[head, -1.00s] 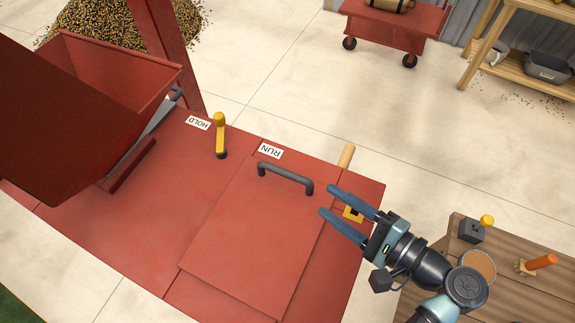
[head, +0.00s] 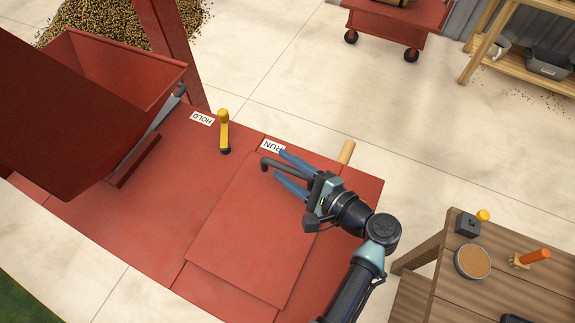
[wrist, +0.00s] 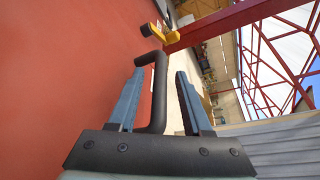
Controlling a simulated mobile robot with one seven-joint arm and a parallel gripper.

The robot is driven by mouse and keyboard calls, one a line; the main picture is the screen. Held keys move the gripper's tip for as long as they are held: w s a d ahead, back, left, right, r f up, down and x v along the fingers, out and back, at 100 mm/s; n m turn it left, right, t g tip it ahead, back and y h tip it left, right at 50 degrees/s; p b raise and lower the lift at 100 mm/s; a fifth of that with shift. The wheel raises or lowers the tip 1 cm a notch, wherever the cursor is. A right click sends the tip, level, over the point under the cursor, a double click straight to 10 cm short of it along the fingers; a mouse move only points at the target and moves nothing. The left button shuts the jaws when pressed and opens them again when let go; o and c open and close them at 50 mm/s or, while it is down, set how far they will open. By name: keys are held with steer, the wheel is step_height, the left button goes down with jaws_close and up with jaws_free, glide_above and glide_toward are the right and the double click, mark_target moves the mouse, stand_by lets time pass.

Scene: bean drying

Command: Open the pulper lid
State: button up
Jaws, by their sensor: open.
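The pulper lid (head: 245,235) is a flat red panel lying shut on the red pulper top. Its dark bar handle (head: 265,165) stands at the lid's far edge, partly hidden by my gripper. My gripper (head: 278,164) is open, with its two blue fingers reaching over the handle from the right. In the wrist view the handle (wrist: 160,95) runs between the two spread fingers. It lies closer to the left finger, with a gap to the right one; I cannot tell whether it touches the left finger.
A yellow lever (head: 224,130) stands between the HOLD label (head: 202,118) and the RUN label (head: 267,145). A red hopper (head: 120,75) rises at the left. A wooden peg (head: 347,152) is at the far right edge. A wooden table (head: 450,290) stands at the right.

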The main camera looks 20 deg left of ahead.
jaws_close()
stand_by(1.4)
